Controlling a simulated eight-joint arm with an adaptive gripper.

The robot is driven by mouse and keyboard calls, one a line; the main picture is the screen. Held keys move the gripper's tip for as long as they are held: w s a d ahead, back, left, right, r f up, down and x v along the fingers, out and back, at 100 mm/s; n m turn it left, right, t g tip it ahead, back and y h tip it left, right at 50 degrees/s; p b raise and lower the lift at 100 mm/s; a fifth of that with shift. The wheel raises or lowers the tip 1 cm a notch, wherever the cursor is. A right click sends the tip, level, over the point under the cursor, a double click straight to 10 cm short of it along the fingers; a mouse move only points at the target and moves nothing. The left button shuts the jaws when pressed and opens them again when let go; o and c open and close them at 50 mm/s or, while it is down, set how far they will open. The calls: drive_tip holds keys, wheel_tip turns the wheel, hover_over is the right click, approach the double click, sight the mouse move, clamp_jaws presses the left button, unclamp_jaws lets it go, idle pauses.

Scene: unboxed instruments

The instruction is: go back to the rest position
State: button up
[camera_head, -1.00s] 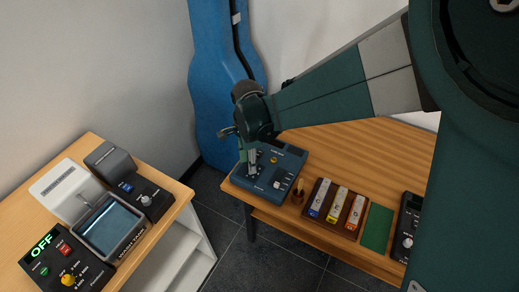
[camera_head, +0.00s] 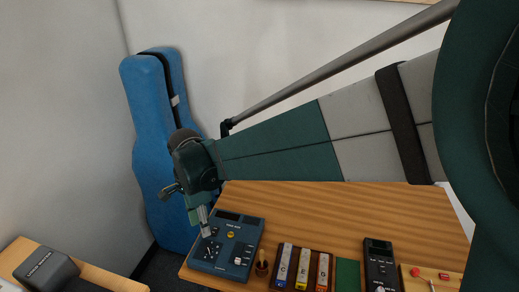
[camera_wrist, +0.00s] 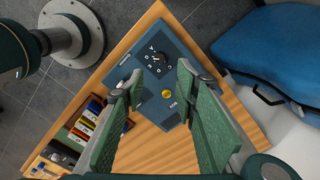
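My gripper (camera_head: 203,218) hangs at the end of my green and grey arm, over the left part of a blue instrument box (camera_head: 244,248). In the wrist view my gripper (camera_wrist: 159,76) shows two green ridged fingers spread apart with nothing between them. The blue box (camera_wrist: 153,108) shows beyond the fingertips, with a black dial (camera_wrist: 157,60) and a yellow button (camera_wrist: 167,93). I cannot tell the exact height of the fingertips above the box.
On the wooden table (camera_head: 330,215) stand a small brown holder (camera_head: 262,268), a rack of coloured labelled blocks (camera_head: 303,268), a green mat (camera_head: 346,272) and a black meter (camera_head: 379,265). A blue instrument case (camera_head: 150,150) leans by the wall. Another table (camera_head: 20,250) is lower left.

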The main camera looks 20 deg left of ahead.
drive_tip(key=w+d+r+n+t, duration=0.1)
drive_tip(key=w+d+r, duration=0.15)
drive_tip(key=d, duration=0.65)
drive_tip(key=w+d+r+n+t+y, duration=0.15)
drive_tip(key=d+r, duration=0.25)
drive_tip(key=d, duration=0.5)
drive_tip(key=w+d+r+n, duration=0.1)
drive_tip(key=d+r, duration=0.3)
drive_tip(key=d, duration=0.5)
drive_tip(key=s+d+n+t, duration=0.2)
drive_tip(key=s+d, duration=0.3)
drive_tip(key=d, duration=0.8)
drive_tip(key=s+d+n+t+h, duration=0.1)
drive_tip(key=s+d, duration=0.4)
drive_tip(key=d, duration=0.9)
drive_tip(key=shift+s+d+n+t, duration=0.25)
drive_tip(key=shift+n+t, duration=0.6)
drive_tip(key=shift+n, duration=0.4)
drive_tip(key=shift+h, duration=0.25)
